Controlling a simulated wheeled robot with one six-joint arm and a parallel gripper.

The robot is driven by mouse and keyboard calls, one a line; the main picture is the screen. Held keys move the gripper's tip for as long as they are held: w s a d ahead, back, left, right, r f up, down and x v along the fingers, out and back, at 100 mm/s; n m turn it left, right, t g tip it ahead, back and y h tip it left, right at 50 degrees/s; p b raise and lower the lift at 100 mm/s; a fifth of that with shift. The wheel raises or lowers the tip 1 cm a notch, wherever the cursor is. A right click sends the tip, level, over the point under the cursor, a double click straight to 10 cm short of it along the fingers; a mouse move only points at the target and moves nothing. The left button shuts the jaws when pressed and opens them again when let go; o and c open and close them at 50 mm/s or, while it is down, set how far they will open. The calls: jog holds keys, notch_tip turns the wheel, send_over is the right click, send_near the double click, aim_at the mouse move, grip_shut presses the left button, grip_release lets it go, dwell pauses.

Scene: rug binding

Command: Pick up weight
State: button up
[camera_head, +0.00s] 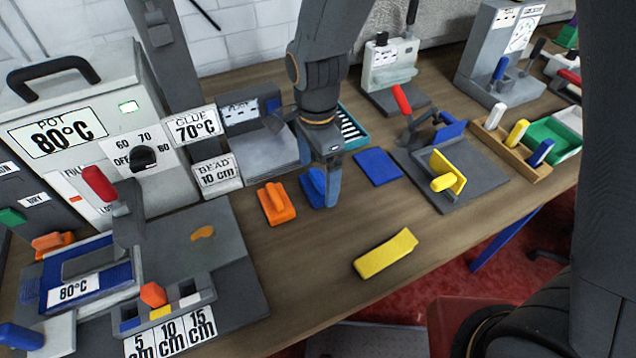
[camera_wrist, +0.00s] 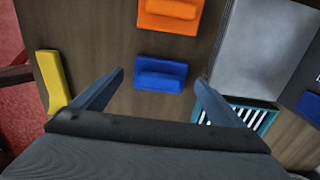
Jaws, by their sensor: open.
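No piece is labelled as a weight. A blue block with a raised grip (camera_wrist: 160,75) lies on the table between the open fingertips of my gripper (camera_wrist: 159,80) in the wrist view. In the head view the blue block (camera_head: 312,188) is partly covered by my gripper (camera_head: 328,192), which points down at it. The jaws are spread with a gap on both sides, and nothing is held. A similar orange block (camera_head: 276,203) lies just left of the blue one; it also shows at the top of the wrist view (camera_wrist: 170,14).
A yellow bar (camera_head: 385,254) lies near the front table edge. A blue pad (camera_head: 378,167) lies to the right, before a grey plate with a yellow-handled clamp (camera_head: 448,178). A teal-edged slotted tray (camera_head: 352,130) is behind. A glue pot machine (camera_head: 75,125) stands at left.

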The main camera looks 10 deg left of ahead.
jog(key=shift+f, duration=1)
jog(key=c, duration=1.9)
jog(key=shift+c, duration=0.8)
jog(key=shift+r, duration=0.2)
